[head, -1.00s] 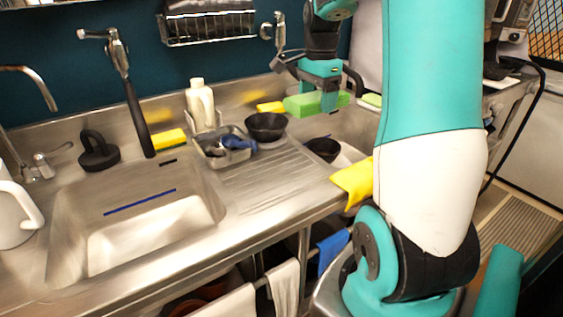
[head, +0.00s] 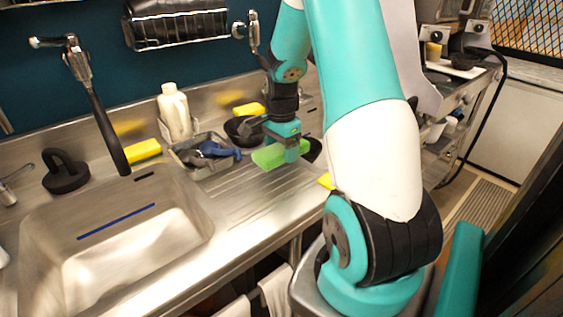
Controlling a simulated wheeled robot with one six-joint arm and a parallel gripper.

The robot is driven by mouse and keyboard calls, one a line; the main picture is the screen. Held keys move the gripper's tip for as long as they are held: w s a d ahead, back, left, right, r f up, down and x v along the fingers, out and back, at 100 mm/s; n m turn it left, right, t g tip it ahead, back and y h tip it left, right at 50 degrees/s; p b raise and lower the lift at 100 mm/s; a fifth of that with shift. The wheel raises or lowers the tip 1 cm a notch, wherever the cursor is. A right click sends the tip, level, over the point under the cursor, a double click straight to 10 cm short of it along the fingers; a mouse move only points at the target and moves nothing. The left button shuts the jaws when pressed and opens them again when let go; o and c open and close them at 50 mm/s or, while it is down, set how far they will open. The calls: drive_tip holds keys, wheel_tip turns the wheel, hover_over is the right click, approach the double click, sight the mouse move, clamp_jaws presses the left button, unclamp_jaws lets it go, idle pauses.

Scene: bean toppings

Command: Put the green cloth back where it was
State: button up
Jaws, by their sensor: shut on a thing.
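The green cloth (head: 268,156) is a flat, bright green piece over the ribbed drainboard (head: 245,190), right of the grey tub. My gripper (head: 290,152) points down and is shut on it. I cannot tell whether the cloth touches the metal. My arm hides part of the counter to the right, including most of a yellow cloth (head: 326,181) at the front edge.
A grey tub (head: 186,164) with blue-handled items and a black bowl (head: 238,130) stand close to the cloth. A white bottle (head: 174,112), yellow sponges (head: 143,151) and a tap are along the back. An empty sink (head: 140,245) lies left.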

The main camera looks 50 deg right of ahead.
sight(282, 171)
drive_tip(key=shift+f, duration=2.4)
drive_tip(key=shift+f, duration=0.15)
drive_tip(key=o, duration=1)
drive_tip(key=shift+c, duration=0.2)
